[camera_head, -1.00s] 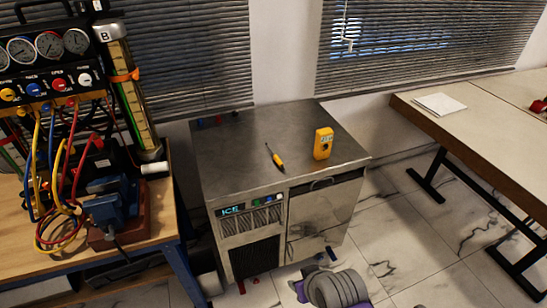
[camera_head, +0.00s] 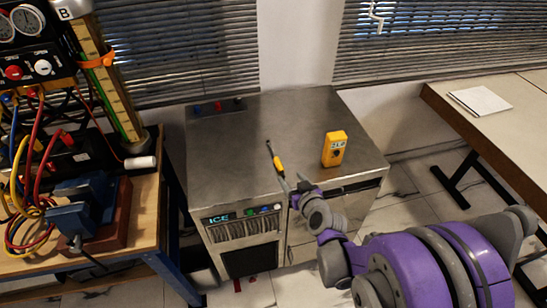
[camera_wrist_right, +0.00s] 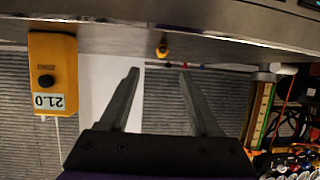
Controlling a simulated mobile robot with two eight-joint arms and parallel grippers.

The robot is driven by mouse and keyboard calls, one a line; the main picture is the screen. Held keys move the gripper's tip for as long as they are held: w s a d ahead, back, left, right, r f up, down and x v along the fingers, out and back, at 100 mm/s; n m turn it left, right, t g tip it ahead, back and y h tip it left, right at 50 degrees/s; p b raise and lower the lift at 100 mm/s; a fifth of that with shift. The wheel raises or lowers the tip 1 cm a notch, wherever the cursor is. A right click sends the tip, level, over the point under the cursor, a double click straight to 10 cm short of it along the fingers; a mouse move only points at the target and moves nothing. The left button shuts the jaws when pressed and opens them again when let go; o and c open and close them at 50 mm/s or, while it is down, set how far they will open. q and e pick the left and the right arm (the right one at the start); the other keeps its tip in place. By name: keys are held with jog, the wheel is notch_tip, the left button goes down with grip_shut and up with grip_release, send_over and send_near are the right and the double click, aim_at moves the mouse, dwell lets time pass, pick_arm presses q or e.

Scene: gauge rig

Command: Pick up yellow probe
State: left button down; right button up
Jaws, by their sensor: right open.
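The yellow probe (camera_head: 278,164) is a thin pen-like tool with a dark tip. It lies on the steel top of the ice machine (camera_head: 225,140), near the front edge. My right gripper (camera_head: 292,184) is open and empty at that front edge, close to the probe's near end. In the right wrist view the probe (camera_wrist_right: 162,49) shows small and end-on, ahead of the gap between the two open fingers (camera_wrist_right: 158,76). I cannot tell the exact distance between fingers and probe. My left gripper is not in view.
A yellow meter (camera_head: 334,149) stands upright on the steel top, right of the probe; it also shows in the right wrist view (camera_wrist_right: 52,75). A gauge rig and a blue vise (camera_head: 80,205) are on the wooden bench at left. A table with papers (camera_head: 480,101) is at right.

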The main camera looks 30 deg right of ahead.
aim_at(280, 166)
jog(key=x, duration=1)
jog(key=shift+w+a, duration=0.1)
jog(key=shift+w, duration=0.25)
jog(key=shift+s, duration=0.1)
grip_shut()
